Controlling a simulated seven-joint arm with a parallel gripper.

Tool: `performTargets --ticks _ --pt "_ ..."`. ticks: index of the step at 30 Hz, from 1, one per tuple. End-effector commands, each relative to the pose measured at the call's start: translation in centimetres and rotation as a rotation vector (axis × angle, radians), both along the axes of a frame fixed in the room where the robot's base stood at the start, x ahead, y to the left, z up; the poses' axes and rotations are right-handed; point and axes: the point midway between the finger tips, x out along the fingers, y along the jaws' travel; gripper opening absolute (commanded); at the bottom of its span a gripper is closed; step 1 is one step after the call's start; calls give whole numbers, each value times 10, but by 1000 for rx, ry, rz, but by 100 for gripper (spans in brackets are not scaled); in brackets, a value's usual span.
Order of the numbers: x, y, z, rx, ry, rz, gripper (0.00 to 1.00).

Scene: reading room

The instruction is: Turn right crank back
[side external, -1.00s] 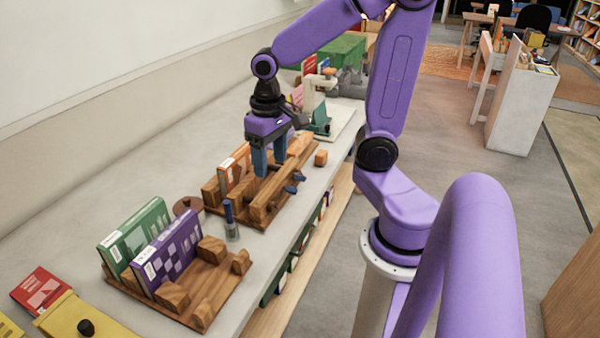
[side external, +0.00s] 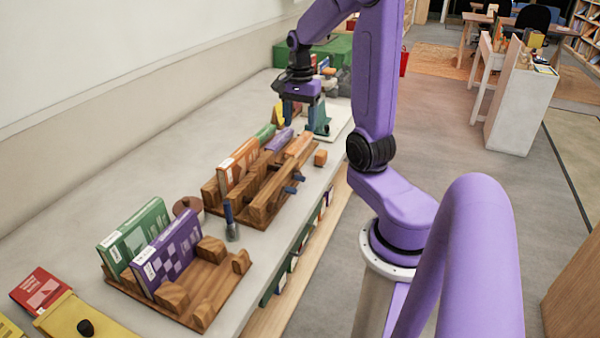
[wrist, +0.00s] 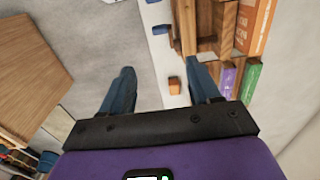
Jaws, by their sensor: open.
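A wooden rack (side external: 262,205) stands on the counter, with orange, green and purple books in it. Two short blue crank handles, one nearer (side external: 290,190) and one farther (side external: 298,177), stick out of its aisle-side edge. I cannot tell which is the right crank. My gripper (side external: 297,114) is open and empty, above the counter beyond the rack's far end, apart from both handles.
A small wooden cube (side external: 320,157) lies beside the rack near the counter edge. A blue-handled upright tool (side external: 230,220) stands at the near end. A second wooden rack (side external: 210,283) holds green and purple books. A green stand (side external: 320,120) is near my gripper.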

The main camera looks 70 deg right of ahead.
Motion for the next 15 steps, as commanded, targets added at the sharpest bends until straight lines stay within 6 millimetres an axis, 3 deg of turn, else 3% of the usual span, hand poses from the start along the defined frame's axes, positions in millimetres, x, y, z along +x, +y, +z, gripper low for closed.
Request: performTargets --ticks 5,15 --pt "-1 0 -21 4 6 1 62" --pt "-2 1 -82 4 7 4 62"
